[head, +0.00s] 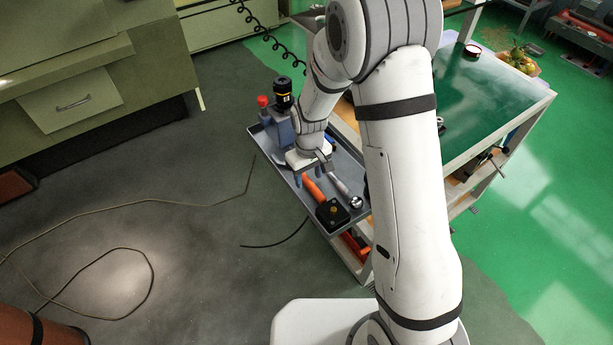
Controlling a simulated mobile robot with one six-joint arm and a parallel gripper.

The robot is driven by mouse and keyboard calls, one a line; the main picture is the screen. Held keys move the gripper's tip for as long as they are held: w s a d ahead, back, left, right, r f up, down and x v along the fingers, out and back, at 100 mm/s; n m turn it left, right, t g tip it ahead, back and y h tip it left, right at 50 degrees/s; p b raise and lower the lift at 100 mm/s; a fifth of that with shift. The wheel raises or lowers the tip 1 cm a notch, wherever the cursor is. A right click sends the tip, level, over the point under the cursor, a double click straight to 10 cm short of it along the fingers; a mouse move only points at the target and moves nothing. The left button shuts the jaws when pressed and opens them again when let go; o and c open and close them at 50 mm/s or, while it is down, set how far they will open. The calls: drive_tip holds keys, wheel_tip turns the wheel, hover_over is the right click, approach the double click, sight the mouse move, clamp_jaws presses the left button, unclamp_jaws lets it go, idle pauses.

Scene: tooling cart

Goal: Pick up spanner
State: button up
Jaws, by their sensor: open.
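A long silver tool (338,184) lies in the grey tray on the cart. It may be the spanner, but it is too small to tell for sure. My gripper (313,174) is over the tray, pointing down, with its jaws apart and nothing seen between them. It is just up and left of the silver tool in the picture. I cannot tell its height above the tray. My arm hides part of the tray's right side.
A green tabletop (485,95) is at right. Cables lie on the floor.

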drive_tip(key=shift+f, duration=0.6)
drive_tip(key=shift+c, duration=0.5)
clamp_jaws()
drive_tip(key=shift+r, duration=0.1)
